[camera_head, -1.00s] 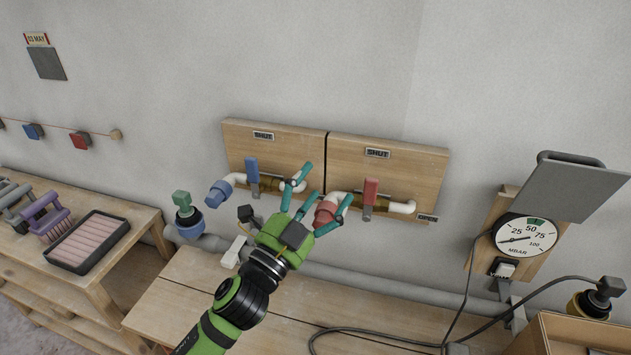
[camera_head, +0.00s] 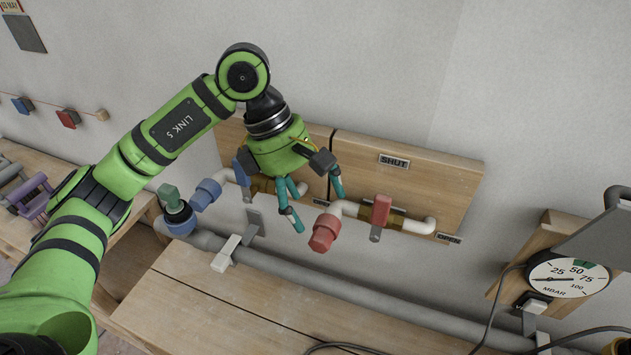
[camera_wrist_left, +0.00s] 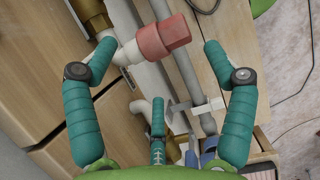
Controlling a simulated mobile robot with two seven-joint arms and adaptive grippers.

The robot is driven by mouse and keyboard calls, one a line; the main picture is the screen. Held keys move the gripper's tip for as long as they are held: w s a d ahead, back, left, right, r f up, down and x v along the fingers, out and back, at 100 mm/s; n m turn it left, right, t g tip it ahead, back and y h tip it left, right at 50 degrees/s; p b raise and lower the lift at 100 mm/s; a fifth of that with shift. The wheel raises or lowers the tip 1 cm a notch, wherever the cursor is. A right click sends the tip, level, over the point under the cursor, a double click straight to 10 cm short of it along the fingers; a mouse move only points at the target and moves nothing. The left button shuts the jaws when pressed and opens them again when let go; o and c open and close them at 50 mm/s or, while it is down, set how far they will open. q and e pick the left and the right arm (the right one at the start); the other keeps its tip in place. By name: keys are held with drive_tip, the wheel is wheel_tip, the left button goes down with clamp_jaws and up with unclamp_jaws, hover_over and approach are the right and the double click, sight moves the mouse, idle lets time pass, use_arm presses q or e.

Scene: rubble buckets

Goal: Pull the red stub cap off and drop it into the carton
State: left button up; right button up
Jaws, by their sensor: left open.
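The red stub cap (camera_head: 322,234) sits on the end of the white pipe elbow of the right-hand wall panel, pointing down and toward me. It also shows in the left wrist view (camera_wrist_left: 165,40), between and beyond the fingertips. My left gripper (camera_head: 316,208) is open and empty, just left of the cap and in front of the panels. Its teal fingers are spread apart in the left wrist view, and I see no contact with the cap. I cannot make out the carton in the current views. My right gripper does not show.
A red valve handle (camera_head: 381,210) stands on the same pipe, right of the cap. A blue cap (camera_head: 206,195) is on the left pipe. A grey pipe (camera_head: 370,286) runs along the wall above the wooden bench (camera_head: 230,310). A gauge (camera_head: 567,279) and cables are at right.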

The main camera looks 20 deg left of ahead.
sight(320, 229)
use_arm(q)
drive_tip(key=shift+s+f, duration=0.2)
drive_tip(key=shift+s+d+f+p, duration=0.25)
drive_tip(key=shift+s+f+p, duration=0.1)
drive_tip(key=shift+f, duration=0.1)
drive_tip(key=shift+s+d+f+p, duration=0.2)
drive_tip(key=shift+d+f+p, duration=0.1)
drive_tip(key=shift+f, duration=0.1)
drive_tip(key=x, duration=0.2)
drive_tip(key=p+x, duration=0.1)
drive_tip(key=x, duration=0.1)
drive_tip(key=shift+w+a, duration=0.1)
drive_tip(key=shift+w, duration=0.25)
drive_tip(key=shift+s+f, duration=0.1)
drive_tip(key=shift+f, duration=0.05)
drive_tip(key=c, duration=1.4)
